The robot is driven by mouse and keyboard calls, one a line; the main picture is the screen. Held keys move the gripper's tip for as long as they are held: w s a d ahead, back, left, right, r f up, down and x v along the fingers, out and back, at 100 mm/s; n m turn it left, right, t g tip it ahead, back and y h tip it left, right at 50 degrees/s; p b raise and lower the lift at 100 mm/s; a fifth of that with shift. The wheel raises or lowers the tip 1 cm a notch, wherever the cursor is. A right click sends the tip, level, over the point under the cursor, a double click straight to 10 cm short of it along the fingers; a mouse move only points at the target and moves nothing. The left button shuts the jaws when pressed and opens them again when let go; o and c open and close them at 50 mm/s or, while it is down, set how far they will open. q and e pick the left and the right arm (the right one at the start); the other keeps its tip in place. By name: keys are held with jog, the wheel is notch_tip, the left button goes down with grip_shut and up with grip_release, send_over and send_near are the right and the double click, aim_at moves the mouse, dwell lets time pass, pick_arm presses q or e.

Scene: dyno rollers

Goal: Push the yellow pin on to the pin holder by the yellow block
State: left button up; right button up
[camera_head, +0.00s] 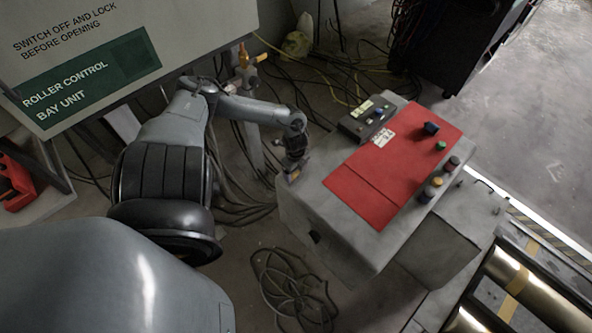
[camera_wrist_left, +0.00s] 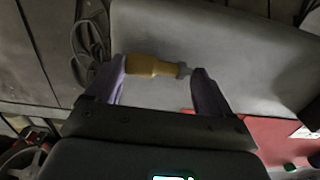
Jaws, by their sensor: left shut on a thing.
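My left gripper (camera_head: 292,174) is at the left end of the grey control box (camera_head: 330,240), pointing down close to its upper left edge. In the left wrist view my left gripper (camera_wrist_left: 160,76) is shut on the yellow pin (camera_wrist_left: 150,66), which lies crosswise between the two fingers, with a greyish tip at its right end. In the head view the pin is too small to make out clearly. I cannot pick out a pin holder or a yellow block for certain. My right gripper is not in view.
A red panel (camera_head: 372,190) and several coloured knobs (camera_head: 437,182) top the control box. A small dark switch box (camera_head: 366,118) sits at its back. A yellow-handled valve (camera_head: 246,60) stands behind. Cables (camera_head: 290,285) lie on the floor; metal rollers (camera_head: 530,290) are at lower right.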

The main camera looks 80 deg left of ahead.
aim_at(295, 174)
pick_arm(q)
jog(key=o, duration=0.9)
jog(key=shift+f, duration=0.1)
jog(key=shift+o, duration=0.2)
notch_tip(295, 174, up, 11)
jog(key=p, duration=0.7)
jog(key=shift+s, duration=0.15)
